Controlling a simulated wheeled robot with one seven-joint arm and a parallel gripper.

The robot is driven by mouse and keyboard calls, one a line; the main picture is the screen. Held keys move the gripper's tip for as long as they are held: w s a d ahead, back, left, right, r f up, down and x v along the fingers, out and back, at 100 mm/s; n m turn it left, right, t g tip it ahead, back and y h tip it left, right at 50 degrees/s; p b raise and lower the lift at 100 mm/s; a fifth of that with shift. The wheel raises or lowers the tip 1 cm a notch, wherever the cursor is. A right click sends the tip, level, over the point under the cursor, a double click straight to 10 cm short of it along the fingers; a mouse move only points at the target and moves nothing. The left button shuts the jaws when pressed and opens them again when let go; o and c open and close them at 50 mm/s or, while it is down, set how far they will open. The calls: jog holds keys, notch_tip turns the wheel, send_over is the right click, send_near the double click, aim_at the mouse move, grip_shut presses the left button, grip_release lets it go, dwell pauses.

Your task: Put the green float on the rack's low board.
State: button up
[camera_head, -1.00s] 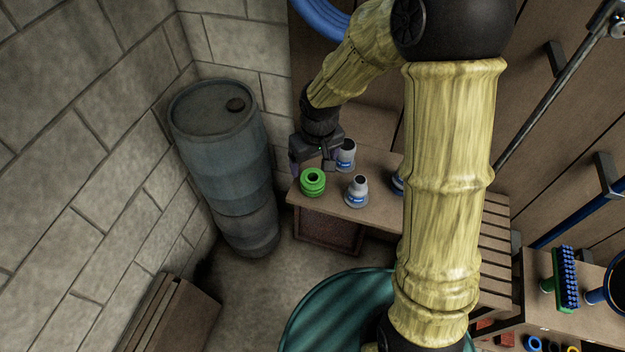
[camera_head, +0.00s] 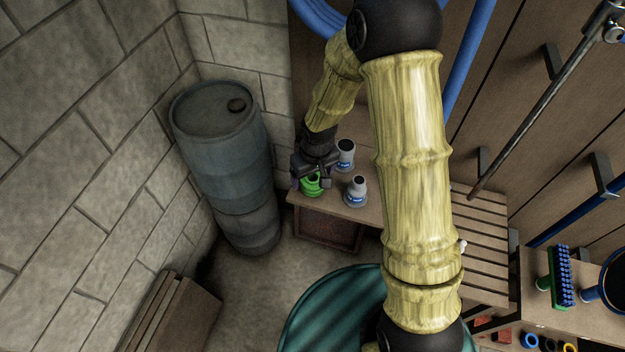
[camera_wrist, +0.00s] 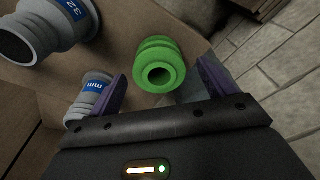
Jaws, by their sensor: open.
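The green float (camera_head: 311,185), ribbed with a hole in its top, stands upright on a wooden bench (camera_head: 345,206) near its left end. In the wrist view the float (camera_wrist: 158,66) lies between and just beyond my two purple fingertips. My gripper (camera_head: 312,176) is above the float in the head view and hides part of it. The gripper (camera_wrist: 160,85) is open, with a finger to each side and nothing held. I cannot tell whether a finger touches the float. The rack's low board is not clearly identifiable; a slatted wooden surface (camera_head: 478,245) shows to the right.
Two grey fittings with blue labels stand close by: one behind (camera_head: 345,153), one to the right (camera_head: 356,191). A blue-grey barrel (camera_head: 222,150) stands left of the bench. A green brush (camera_head: 562,278) is on a shelf at right. A teal round container (camera_head: 325,315) is in front.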

aim_at(313, 179)
jog(key=shift+w+a+f+p, duration=0.1)
jog(key=shift+w+f+p, duration=0.1)
jog(key=shift+f, duration=0.6)
jog(key=shift+w+f+p, duration=0.1)
jog(key=shift+f+p, duration=0.1)
jog(key=shift+f, duration=0.6)
jog(key=c, duration=1.1)
jog(key=shift+c, duration=0.2)
jog(key=shift+r, duration=0.1)
notch_tip(313, 179, up, 10)
jog(key=b, duration=0.2)
